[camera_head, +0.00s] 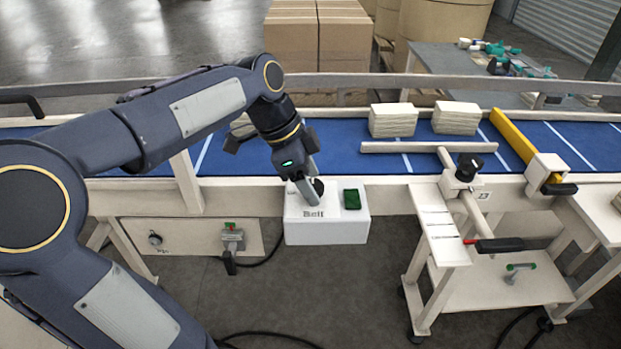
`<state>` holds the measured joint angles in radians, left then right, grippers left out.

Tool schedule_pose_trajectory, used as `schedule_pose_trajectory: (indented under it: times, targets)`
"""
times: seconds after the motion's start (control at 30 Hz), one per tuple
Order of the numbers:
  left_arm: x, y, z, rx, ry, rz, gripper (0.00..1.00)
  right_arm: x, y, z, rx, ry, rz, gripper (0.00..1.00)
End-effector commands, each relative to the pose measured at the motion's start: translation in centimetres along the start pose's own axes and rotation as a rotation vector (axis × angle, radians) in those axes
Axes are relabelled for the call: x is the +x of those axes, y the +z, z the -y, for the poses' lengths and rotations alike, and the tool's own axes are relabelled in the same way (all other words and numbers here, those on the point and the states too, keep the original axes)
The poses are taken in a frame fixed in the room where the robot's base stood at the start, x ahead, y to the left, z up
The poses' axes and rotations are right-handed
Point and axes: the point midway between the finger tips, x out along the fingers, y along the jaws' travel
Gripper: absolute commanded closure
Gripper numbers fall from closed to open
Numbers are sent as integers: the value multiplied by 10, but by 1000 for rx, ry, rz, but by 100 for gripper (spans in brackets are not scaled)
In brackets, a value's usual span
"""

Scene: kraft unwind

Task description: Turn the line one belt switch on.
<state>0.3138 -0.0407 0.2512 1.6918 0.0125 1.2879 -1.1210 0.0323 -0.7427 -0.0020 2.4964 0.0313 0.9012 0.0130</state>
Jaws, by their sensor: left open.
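A white switch box (325,228) is fixed at the front edge of the blue conveyor belt. Its front bears a dark printed label, too blurred to read for sure. A green rectangular piece (353,199) sits on the right of its top. A dark knob (318,187) on the left of its top is partly hidden by my left gripper. My left gripper (310,192) points down at the knob with its jaws open, its fingertips at or very close to it. I cannot tell whether they touch. My right gripper does not show.
The blue belt (350,135) runs behind the box and carries stacks of kraft sheets (394,120). A yellow bar (525,150) crosses it at right. A white stand (440,240) with a black-handled lever is right of the box. A panel with a small lever (232,240) is lower left.

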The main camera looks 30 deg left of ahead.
Motion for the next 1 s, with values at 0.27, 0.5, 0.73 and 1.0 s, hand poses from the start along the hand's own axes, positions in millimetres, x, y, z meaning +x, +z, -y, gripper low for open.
schedule_pose_trajectory:
  times: [0.27,0.5,0.73,1.0]
  targets:
    - [2,0,0,-1,0,0,40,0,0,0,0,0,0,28]
    - [2,0,0,-1,0,0,71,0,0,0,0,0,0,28]
    - [2,0,0,-4,-2,0,84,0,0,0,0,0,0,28]
    - [2,0,-1,-71,-32,0,84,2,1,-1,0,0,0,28]
